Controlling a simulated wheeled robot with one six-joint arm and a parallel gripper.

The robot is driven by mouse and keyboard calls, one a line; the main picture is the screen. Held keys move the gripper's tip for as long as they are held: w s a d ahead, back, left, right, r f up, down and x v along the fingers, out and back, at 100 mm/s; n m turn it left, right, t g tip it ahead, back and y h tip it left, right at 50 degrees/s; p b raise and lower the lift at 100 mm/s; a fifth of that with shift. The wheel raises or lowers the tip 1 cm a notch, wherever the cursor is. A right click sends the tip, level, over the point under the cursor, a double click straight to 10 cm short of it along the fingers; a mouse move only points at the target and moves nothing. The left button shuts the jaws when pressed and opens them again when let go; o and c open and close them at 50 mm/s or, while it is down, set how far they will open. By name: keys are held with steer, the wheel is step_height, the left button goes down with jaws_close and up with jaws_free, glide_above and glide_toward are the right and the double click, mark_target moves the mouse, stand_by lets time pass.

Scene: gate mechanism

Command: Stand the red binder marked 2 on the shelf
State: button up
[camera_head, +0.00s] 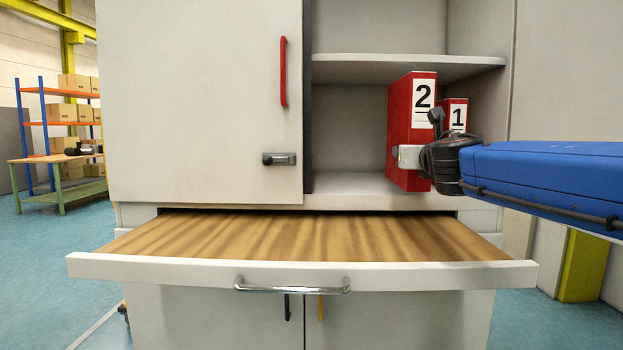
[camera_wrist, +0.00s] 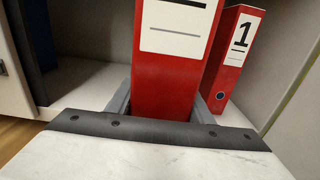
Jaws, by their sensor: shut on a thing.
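The red binder marked 2 (camera_head: 411,105) is upright at the front of the open shelf compartment in the head view. My gripper (camera_head: 408,157) is shut on its lower part. In the wrist view my gripper (camera_wrist: 162,105) has a finger on each side of the red binder (camera_wrist: 170,85), whose white label shows at the top. The shelf (camera_head: 350,188) is the compartment floor beneath it; I cannot tell whether the binder's bottom touches it. A red binder marked 1 (camera_head: 457,115) stands behind and to the right, also in the wrist view (camera_wrist: 233,55).
A wooden-bottomed drawer (camera_head: 300,238) is pulled out below the shelf. A closed cabinet door (camera_head: 200,100) with a red handle is at the left. A shelf board (camera_head: 400,67) runs above the binders. The shelf left of binder 2 is free.

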steer(key=shift+w+f, duration=0.55)
steer(key=shift+w, duration=2.55)
steer(key=shift+w+f, duration=0.55)
steer(key=shift+w, duration=2.55)
steer(key=shift+w+f, duration=0.55)
steer(key=shift+w, duration=2.55)
steer(key=shift+f, duration=0.1)
steer(key=o, duration=1.7)
steer(key=shift+c, duration=0.2)
